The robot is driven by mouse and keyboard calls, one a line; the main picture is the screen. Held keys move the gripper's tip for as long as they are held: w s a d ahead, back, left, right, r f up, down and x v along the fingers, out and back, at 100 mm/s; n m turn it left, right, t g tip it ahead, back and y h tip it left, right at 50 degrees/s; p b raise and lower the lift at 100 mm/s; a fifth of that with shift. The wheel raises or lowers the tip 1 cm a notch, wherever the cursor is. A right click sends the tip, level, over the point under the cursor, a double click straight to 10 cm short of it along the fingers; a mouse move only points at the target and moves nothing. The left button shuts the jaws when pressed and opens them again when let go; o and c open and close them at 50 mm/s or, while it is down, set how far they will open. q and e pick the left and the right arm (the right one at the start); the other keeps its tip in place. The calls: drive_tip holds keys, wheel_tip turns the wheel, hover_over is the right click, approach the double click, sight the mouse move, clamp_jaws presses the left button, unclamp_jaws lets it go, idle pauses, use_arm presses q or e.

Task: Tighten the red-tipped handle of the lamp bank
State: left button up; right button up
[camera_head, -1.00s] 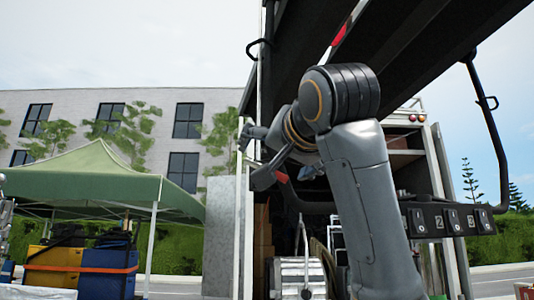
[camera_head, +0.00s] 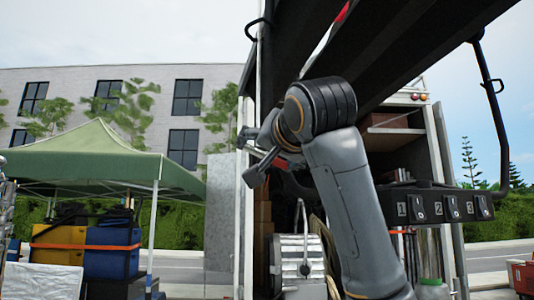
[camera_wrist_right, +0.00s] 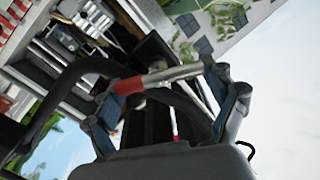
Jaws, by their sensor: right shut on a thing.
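The red-tipped handle (camera_wrist_right: 172,76) runs across the middle of the right wrist view as a metal rod. Its red tip (camera_wrist_right: 130,86) points left in that view. My right gripper (camera_wrist_right: 172,98) is shut on the handle, with one blue-grey finger on each side of the picture. In the head view my right gripper (camera_head: 256,158) is up beside the truck's open rear, mostly seen from behind, and the handle is hard to make out there. A dark frame (camera_head: 420,45) hangs overhead; I cannot tell how the handle joins it.
A black panel with numbered switches (camera_head: 435,206) sits right of my right arm. A silver ribbed case (camera_head: 298,262) stands below in the truck. A green canopy (camera_head: 95,160) covers yellow and blue boxes (camera_head: 108,250) at left. Open sky and road lie at far right.

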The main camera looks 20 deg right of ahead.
drive_tip(key=m+b, duration=0.2)
drive_tip(key=m, duration=0.1)
drive_tip(key=shift+f, duration=0.15)
drive_tip(key=m+b, duration=0.1)
drive_tip(key=m, duration=0.1)
drive_tip(key=shift+m, duration=0.3)
drive_tip(key=m, duration=0.3)
drive_tip(key=shift+d+b, duration=0.1)
drive_tip(key=shift+b, duration=0.25)
drive_tip(key=shift+f+m, duration=0.1)
drive_tip(key=shift+m, duration=1.6)
drive_tip(key=shift+d, duration=0.1)
drive_tip(key=o, duration=1)
